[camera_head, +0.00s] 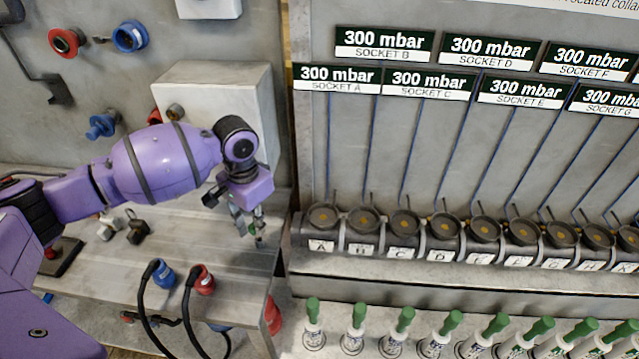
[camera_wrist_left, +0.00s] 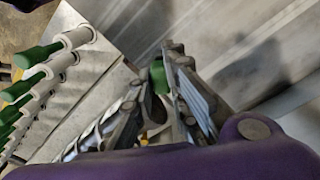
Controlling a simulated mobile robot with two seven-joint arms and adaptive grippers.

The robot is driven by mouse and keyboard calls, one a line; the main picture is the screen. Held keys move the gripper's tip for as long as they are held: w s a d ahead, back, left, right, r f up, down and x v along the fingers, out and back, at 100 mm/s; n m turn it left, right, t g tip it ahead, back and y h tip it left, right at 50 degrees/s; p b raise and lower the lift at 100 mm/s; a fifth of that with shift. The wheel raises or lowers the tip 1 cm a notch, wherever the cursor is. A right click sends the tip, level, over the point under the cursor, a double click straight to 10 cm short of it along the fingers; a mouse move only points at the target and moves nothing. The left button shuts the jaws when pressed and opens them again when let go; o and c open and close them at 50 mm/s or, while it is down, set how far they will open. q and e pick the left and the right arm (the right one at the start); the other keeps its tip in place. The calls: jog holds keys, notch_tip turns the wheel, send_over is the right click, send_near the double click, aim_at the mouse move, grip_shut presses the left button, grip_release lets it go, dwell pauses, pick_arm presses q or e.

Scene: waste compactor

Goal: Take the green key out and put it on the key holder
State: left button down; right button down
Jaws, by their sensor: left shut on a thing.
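My left gripper (camera_head: 254,226) points down over the right end of the grey bench top. It is shut on a small green piece, which I take to be the green key (camera_wrist_left: 157,76). In the left wrist view the green piece shows between the fingertips; most of it is hidden by the fingers. In the head view it is too small to make out clearly. I cannot tell which thing is the key holder. My right gripper is not in view.
The grey bench (camera_head: 205,235) has a blue plug (camera_head: 163,274) and a red plug (camera_head: 202,280) with black cables at its front. A pale box (camera_head: 215,92) stands behind my arm. To the right are a row of round sockets (camera_head: 403,222) and several green-handled items (camera_head: 404,319).

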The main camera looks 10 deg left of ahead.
pick_arm(q)
jog(key=shift+f, duration=1.7)
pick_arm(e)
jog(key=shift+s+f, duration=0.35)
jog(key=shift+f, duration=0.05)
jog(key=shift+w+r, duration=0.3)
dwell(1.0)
pick_arm(q)
jog(key=c, duration=1.6)
grip_release()
jog(key=shift+c, duration=0.2)
jog(key=shift+c, duration=0.4)
jog(key=shift+r, duration=3.5)
